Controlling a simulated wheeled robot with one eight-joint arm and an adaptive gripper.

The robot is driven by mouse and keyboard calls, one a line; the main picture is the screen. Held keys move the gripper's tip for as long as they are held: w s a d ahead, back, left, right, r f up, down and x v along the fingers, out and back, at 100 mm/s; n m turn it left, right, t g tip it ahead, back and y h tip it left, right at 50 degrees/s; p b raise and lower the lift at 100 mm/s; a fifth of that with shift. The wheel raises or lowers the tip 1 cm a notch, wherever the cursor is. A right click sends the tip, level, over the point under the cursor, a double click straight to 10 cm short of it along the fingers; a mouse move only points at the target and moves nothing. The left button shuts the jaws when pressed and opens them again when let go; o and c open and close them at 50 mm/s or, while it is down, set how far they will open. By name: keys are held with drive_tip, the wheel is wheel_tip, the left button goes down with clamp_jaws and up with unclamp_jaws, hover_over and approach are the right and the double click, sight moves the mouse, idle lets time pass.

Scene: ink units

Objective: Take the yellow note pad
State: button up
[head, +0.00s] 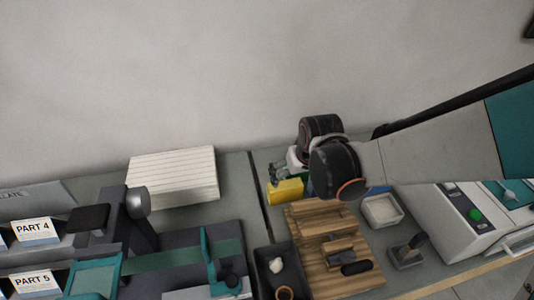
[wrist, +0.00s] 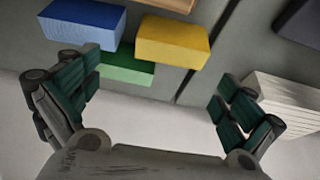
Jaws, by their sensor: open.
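The yellow note pad (head: 285,191) lies on the grey bench near the wall, at the back edge of the wooden board. In the wrist view the yellow note pad (wrist: 172,40) shows as a yellow block, beyond and between my fingertips. My gripper (head: 281,171) is partly hidden by my own wrist in the head view and appears just above and behind the pad. In the wrist view my gripper (wrist: 157,78) is open with its fingers wide apart and nothing between them. The pad looks clear of both fingers.
A green block (wrist: 124,67) and a blue block (wrist: 82,22) lie beside the yellow pad, near my left-hand finger. A white ribbed stack (head: 172,176) stands to the left. The wooden board (head: 305,232), a black tray (head: 264,258) and a white dish (head: 382,210) are in front.

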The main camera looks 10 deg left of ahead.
sight(286, 187)
drive_tip(key=f+b, duration=0.1)
drive_tip(key=a+f+b, duration=0.1)
drive_tip(key=f, duration=0.1)
drive_tip(key=a+f+b, duration=0.1)
drive_tip(key=f, duration=0.1)
drive_tip(key=shift+s+a+f+b, duration=0.1)
drive_tip(key=shift+a+f+b, duration=0.05)
drive_tip(key=shift+b, duration=0.2)
drive_tip(key=shift+w+b+x, duration=0.15)
drive_tip(key=shift+b+x, duration=0.65)
drive_tip(key=shift+x, duration=0.65)
drive_tip(key=shift+w+b+x, duration=0.15)
drive_tip(key=shift+b+x, duration=0.65)
drive_tip(key=shift+x, duration=0.65)
drive_tip(key=shift+r, duration=0.2)
drive_tip(key=shift+c, duration=0.6)
drive_tip(key=c, duration=0.7)
